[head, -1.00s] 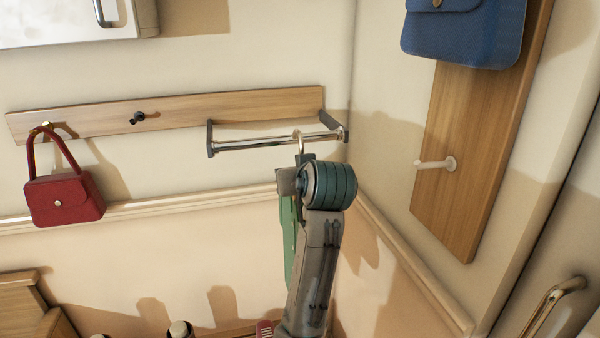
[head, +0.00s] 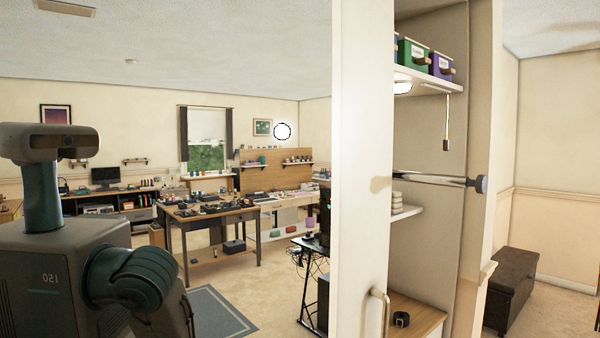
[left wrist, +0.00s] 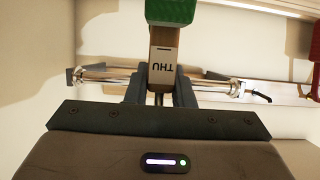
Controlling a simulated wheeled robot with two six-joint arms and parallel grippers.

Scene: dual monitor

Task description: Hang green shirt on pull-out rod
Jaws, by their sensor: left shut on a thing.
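In the left wrist view my left gripper (left wrist: 160,84) is shut on a tan hanger block (left wrist: 164,62) marked THU. The green shirt (left wrist: 172,11) shows only as a strip at the top edge. A thin metal hook shows between the fingers; I cannot tell whether it touches the chrome rod on brackets (left wrist: 211,86) behind. In the head view another chrome rod (head: 430,178), with a dark end knob, sticks out beside the open closet; it looks like the pull-out rod. Neither gripper shows in the head view, and the shirt is out of that view.
The closet has an upper shelf (head: 428,88) with green and purple boxes, a hanging pull cord (head: 447,125) and a lower shelf. A white door edge with a handle (head: 380,305) stands in front. The robot at left, with reversed lettering, looks like my reflection. A dark chest (head: 510,285) stands right.

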